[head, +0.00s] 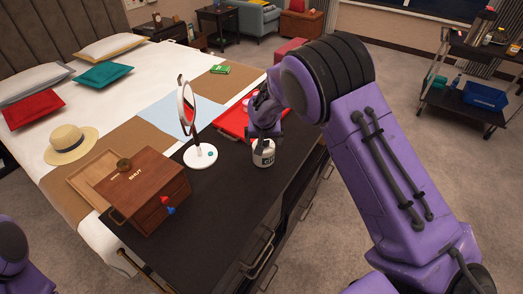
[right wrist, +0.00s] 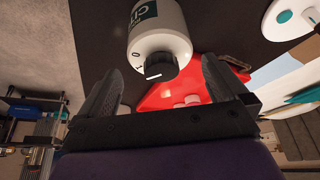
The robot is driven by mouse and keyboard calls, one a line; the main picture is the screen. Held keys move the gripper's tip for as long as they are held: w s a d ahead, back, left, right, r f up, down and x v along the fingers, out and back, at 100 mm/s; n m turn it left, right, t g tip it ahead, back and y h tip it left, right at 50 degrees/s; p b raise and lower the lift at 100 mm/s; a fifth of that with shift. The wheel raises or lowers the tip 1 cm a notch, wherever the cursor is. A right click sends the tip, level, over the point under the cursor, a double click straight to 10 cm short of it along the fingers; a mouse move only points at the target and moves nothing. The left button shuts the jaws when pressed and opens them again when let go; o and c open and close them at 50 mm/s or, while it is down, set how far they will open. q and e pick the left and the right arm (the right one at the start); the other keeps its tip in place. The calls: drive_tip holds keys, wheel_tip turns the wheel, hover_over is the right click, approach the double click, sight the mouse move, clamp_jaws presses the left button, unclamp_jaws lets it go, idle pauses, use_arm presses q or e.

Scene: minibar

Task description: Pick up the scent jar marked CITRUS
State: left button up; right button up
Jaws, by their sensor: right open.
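A white jar (head: 263,156) with a black cap stands upright on the dark counter (head: 235,185), near its right edge. In the right wrist view the jar (right wrist: 160,32) shows a dark green label; only its first letters, seemingly "CI", are in the frame. My right gripper (head: 263,132) is just above and behind the jar in the head view. In the right wrist view its open fingers (right wrist: 160,78) point toward the jar, with the black cap between their tips. The fingers appear not to touch it. My left gripper is out of the frame.
A red tray (head: 232,119) lies behind the jar. A round mirror on a white base (head: 200,155) stands to its left. A wooden box marked "SHUT" (head: 150,190) sits at the front left. The counter in front of the jar is clear.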

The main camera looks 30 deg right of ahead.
drive_tip(key=p+x, duration=0.1)
drive_tip(key=x, duration=0.5)
drive_tip(key=shift+w+d+p, duration=0.1)
drive_tip(key=shift+w+p, duration=0.1)
drive_tip(key=shift+p, duration=0.15)
drive_tip(key=shift+r, duration=0.1)
drive_tip(key=c, duration=0.8)
drive_tip(key=shift+c, duration=0.2)
